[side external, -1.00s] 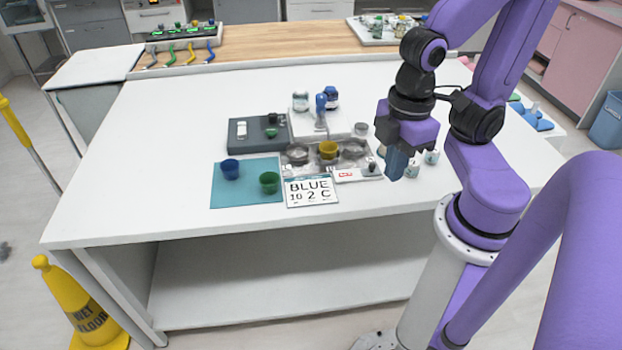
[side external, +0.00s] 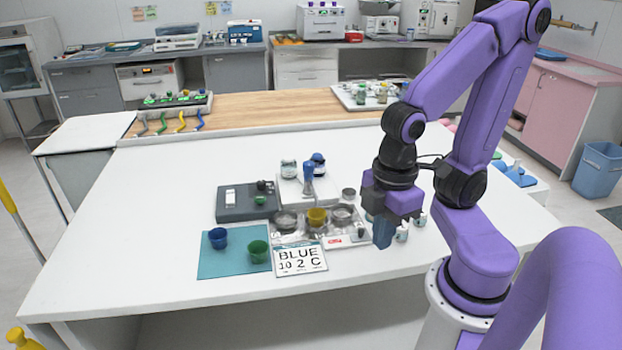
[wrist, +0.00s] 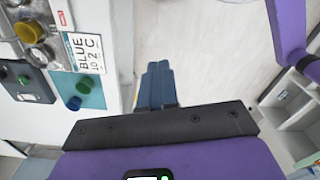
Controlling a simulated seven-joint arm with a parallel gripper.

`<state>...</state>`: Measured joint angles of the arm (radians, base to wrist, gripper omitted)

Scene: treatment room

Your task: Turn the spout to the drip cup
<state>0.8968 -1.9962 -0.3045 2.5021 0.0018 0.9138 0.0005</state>
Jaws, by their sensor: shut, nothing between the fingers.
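A yellow cup (side external: 317,217) sits in the middle of the tray between two round metal dishes. A blue cup (side external: 218,238) and a green cup (side external: 258,251) stand on a teal mat (side external: 215,267). A card (side external: 300,261) reads "BLUE 10 2 C". My gripper (side external: 383,236) is shut and empty, pointing down right of the tray. The wrist view shows its fingers (wrist: 157,84) together, with the yellow cup (wrist: 28,32) at left.
A dark grey box (side external: 245,204) lies left of the dispenser. The white table (side external: 150,225) is clear at left and in front.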

